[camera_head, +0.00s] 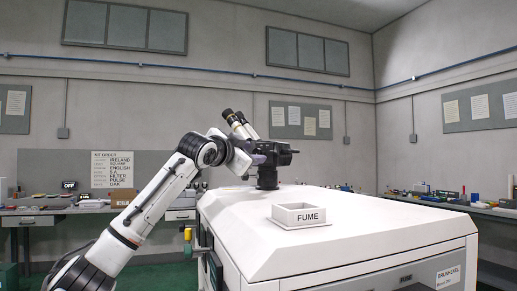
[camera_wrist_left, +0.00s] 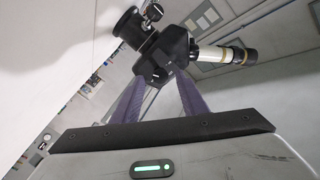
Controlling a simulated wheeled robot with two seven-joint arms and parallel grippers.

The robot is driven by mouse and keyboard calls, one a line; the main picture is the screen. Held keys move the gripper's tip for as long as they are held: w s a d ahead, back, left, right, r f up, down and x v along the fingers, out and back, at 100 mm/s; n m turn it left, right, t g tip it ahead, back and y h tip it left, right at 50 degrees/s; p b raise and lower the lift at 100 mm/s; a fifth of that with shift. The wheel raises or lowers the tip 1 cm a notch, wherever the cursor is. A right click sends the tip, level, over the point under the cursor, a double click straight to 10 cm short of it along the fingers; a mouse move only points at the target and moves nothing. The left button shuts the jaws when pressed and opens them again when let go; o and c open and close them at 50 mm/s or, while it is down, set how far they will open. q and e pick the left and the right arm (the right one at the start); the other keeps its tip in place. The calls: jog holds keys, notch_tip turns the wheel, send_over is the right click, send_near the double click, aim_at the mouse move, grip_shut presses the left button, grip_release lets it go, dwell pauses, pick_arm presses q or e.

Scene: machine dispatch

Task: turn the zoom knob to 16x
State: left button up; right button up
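A microscope with a black head (camera_head: 274,153) and two pale, black-tipped eyepieces (camera_head: 238,124) stands on the white machine. In the left wrist view its black head (camera_wrist_left: 162,58) lies just beyond my fingertips. A small round knob with a silver face (camera_wrist_left: 153,13) shows at the top there; its markings are too small to read. My left gripper (camera_head: 258,160) is beside the microscope head. My right gripper is out of view.
The white machine (camera_head: 350,226) has a broad sloped top, with a small open box labelled FUME (camera_head: 299,215) near its front. Benches with small items stand at the left (camera_head: 60,211) and right (camera_head: 480,212). The machine top right of the microscope is mostly clear.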

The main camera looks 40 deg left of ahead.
aim_at(257, 152)
pick_arm(q)
jog(key=p+x, duration=0.1)
jog(key=x, duration=0.2)
jog(key=shift+w+r, duration=0.15)
jog(key=shift+w+a, duration=0.15)
jog(key=shift+w, duration=0.15)
grip_shut()
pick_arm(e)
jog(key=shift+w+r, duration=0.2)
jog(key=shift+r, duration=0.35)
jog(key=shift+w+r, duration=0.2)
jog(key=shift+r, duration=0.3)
pick_arm(q)
jog(key=shift+m, duration=0.4)
jog(key=m, duration=0.3)
jog(key=shift+m, duration=0.4)
jog(key=m, duration=0.5)
jog(key=shift+t, duration=0.4)
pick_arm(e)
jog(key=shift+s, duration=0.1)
pick_arm(q)
jog(key=shift+m, duration=0.4)
